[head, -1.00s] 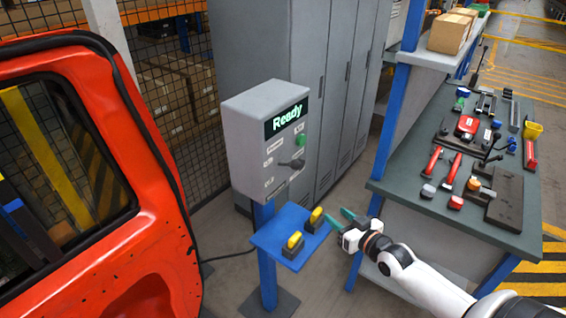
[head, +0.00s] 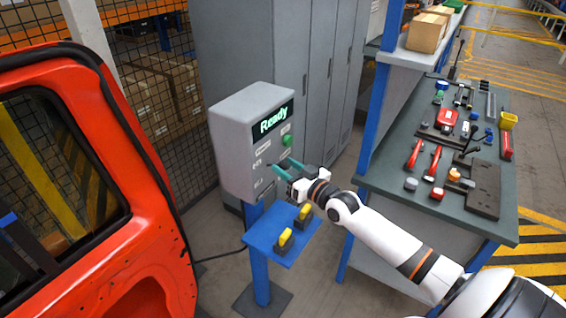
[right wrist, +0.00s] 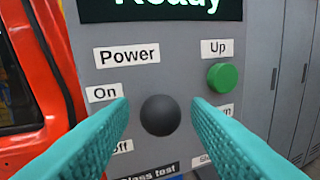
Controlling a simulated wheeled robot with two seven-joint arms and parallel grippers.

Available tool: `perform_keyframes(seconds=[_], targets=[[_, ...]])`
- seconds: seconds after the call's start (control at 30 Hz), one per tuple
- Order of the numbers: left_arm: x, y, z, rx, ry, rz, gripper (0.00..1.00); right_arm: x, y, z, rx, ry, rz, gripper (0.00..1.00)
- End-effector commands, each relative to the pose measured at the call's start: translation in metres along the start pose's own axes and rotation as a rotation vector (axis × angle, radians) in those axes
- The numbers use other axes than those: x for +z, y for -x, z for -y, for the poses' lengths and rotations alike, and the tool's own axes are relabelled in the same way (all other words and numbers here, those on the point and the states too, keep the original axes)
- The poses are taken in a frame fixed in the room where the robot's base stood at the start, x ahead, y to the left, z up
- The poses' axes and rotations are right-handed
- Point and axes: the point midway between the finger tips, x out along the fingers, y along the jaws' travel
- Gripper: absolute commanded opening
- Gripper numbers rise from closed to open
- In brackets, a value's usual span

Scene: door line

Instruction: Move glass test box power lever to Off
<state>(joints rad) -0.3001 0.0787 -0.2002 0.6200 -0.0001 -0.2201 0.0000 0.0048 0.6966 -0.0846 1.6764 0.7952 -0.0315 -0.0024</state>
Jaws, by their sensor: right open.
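The glass test box (head: 238,150) is a grey box on a blue post, with a lit "Ready" display (head: 271,119). In the right wrist view the power lever's round black knob (right wrist: 160,115) faces me below the "Power" label (right wrist: 127,54), right of the "On" label (right wrist: 104,92). The "Off" label (right wrist: 122,147) is partly covered by a finger. My right gripper (head: 279,167) is at the box front, its teal fingers open, one on each side of the knob with gaps showing. In the head view the gripper hides most of the lever. My left gripper is out of view.
A green button (right wrist: 222,77) under "Up" sits right of the lever. A blue shelf (head: 262,243) with two yellow-and-black items is below the box. A red car door (head: 150,235) stands left; a tool-covered bench (head: 385,165) stands right.

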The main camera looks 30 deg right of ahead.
Motion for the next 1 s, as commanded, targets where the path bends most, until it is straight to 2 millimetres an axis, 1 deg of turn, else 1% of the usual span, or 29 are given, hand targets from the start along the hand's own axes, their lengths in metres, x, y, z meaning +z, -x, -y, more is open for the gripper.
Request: perform_keyframes(seconds=[0.03, 0.1, 0.2, 0.5, 0.53, 0.7, 0.8, 1.0], targets=[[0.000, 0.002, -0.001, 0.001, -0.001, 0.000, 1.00, 0.001, -0.006, 0.000, -0.001, 0.000, 0.001, 0.43], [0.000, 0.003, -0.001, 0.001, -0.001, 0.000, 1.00, 0.001, -0.012, 0.000, 0.000, 0.000, 0.001, 0.43], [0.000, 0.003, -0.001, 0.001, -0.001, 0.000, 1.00, 0.001, -0.017, 0.000, 0.000, 0.001, 0.002, 0.43], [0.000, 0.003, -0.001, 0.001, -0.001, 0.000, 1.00, -0.001, -0.019, 0.000, 0.000, 0.001, -0.001, 0.43], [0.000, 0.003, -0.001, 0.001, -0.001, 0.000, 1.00, -0.001, -0.019, 0.000, 0.000, 0.001, 0.000, 0.42], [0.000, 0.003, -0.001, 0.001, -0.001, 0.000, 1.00, 0.000, -0.019, 0.000, 0.000, 0.001, 0.000, 0.14], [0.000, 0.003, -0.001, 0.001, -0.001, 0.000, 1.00, 0.000, -0.019, 0.000, 0.000, 0.001, 0.000, 0.00], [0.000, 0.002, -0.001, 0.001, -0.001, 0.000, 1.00, -0.001, -0.019, 0.000, 0.000, 0.000, 0.002, 0.00]])
